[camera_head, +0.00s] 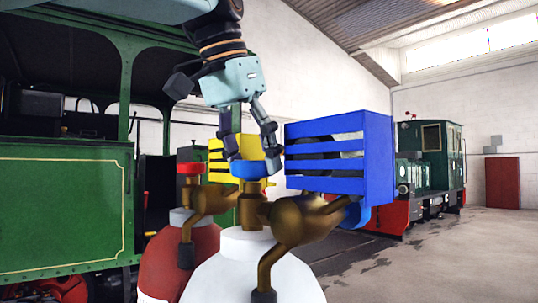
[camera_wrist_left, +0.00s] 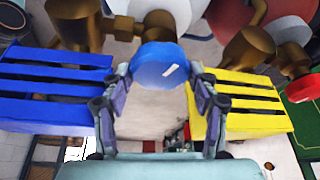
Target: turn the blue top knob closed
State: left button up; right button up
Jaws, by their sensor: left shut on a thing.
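The blue top knob (camera_head: 249,171) sits on top of a brass valve (camera_head: 296,219) on a white rounded tank (camera_head: 235,278). In the left wrist view the same blue knob (camera_wrist_left: 156,66) shows from above, with a short white mark on its face, slanted up to the right. My left gripper (camera_head: 252,157) comes down from above and is shut on the knob, with one finger on each side. In the left wrist view the fingers of my left gripper (camera_wrist_left: 158,74) reach the knob's left and right edges. My right gripper is in neither view.
A blue slatted box (camera_head: 340,184) is right of the knob, a yellow one (camera_head: 220,177) left. A second blue knob (camera_head: 357,214) is low right. A red knob (camera_head: 190,168) and red tank (camera_head: 165,280) stand left.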

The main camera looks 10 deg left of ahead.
pick_arm(q)
jog(key=shift+a, duration=0.1)
jog(key=shift+c, duration=1.4)
jog(key=o, duration=0.8)
jog(key=shift+c, duration=0.2)
jog(key=shift+o, duration=0.4)
jog(key=shift+s+a+r, duration=0.1)
jog(key=shift+s, duration=0.2)
jog(key=shift+r, duration=0.5)
jog(key=v, duration=0.6)
jog(key=shift+s, duration=0.2)
